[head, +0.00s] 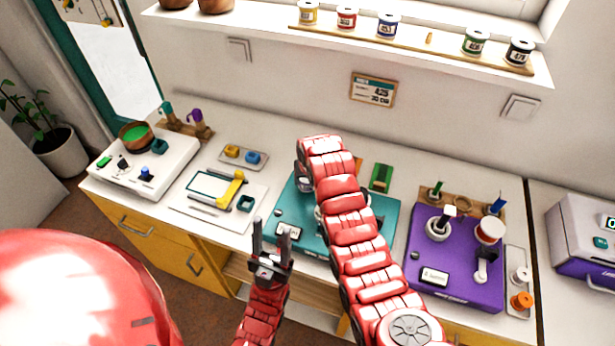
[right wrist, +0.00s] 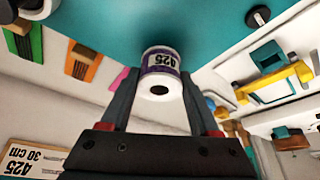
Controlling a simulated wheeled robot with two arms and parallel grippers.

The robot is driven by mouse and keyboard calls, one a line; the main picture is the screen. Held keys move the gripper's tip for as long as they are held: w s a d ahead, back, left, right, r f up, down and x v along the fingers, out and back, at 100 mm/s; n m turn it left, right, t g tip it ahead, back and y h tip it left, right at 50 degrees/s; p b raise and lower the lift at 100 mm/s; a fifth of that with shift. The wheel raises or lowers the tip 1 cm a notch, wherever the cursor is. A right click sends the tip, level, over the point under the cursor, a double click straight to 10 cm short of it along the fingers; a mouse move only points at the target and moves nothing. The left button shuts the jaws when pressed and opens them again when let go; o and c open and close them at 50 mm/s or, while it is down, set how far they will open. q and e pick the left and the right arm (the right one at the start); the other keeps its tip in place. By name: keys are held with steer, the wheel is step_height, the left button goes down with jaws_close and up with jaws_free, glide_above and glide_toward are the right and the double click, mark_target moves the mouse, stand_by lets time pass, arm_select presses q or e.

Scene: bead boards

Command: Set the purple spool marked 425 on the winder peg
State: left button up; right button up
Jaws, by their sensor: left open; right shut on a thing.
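The purple spool marked 425 (right wrist: 158,61) shows in the right wrist view, with a white rim and a dark centre hole. My right gripper (right wrist: 158,82) is shut on it, a finger on each side. A teal surface lies behind it; I cannot tell whether they touch. In the head view the spool is hidden by my right arm over the teal machine (head: 284,214). My left gripper (head: 270,232) is open and empty in front of the teal machine. I cannot make out the winder peg with certainty; my arm covers much of the teal machine.
A purple machine (head: 426,255) with a red-and-white spool (head: 489,231) stands at right. A shelf rail (head: 405,46) holds several spools and a gap with a small peg. A wall card (head: 373,90) reads 425, 30 cm. A white board with yellow parts (head: 190,212) lies left.

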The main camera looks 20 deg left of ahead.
steer(key=shift+f+b, duration=0.3)
steer(key=shift+f, duration=0.35)
steer(key=o, duration=1.5)
steer(key=shift+r, duration=0.1)
steer(key=shift+r+p, duration=0.35)
steer(key=shift+r, duration=3.05)
